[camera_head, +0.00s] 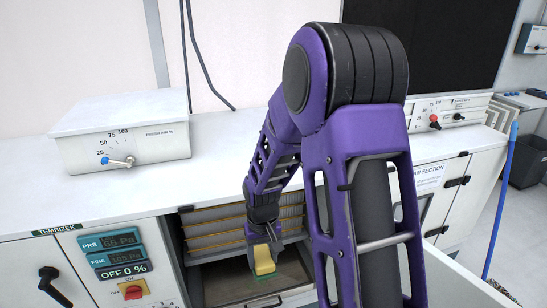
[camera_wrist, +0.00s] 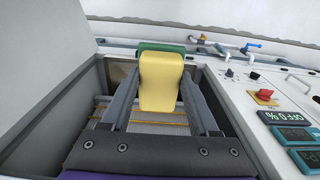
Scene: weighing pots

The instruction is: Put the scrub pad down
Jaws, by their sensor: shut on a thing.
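The scrub pad (camera_head: 263,260) is a yellow block with a green layer. It also shows in the wrist view (camera_wrist: 160,80), with the green edge at its far end. My gripper (camera_head: 264,249) is shut on it, with one grey finger on each side. In the head view the pad is in front of the open recess in the white bench, above its grey floor. The wrist view shows my gripper over the open recess. I cannot tell whether the pad touches anything below.
The recess (camera_head: 220,285) has ribbed filters at its back. A panel with a red knob (camera_head: 133,292) and displays is to its left. A white box with a dial (camera_head: 122,135) stands on the worktop (camera_head: 215,150). The worktop between the box and my arm is clear.

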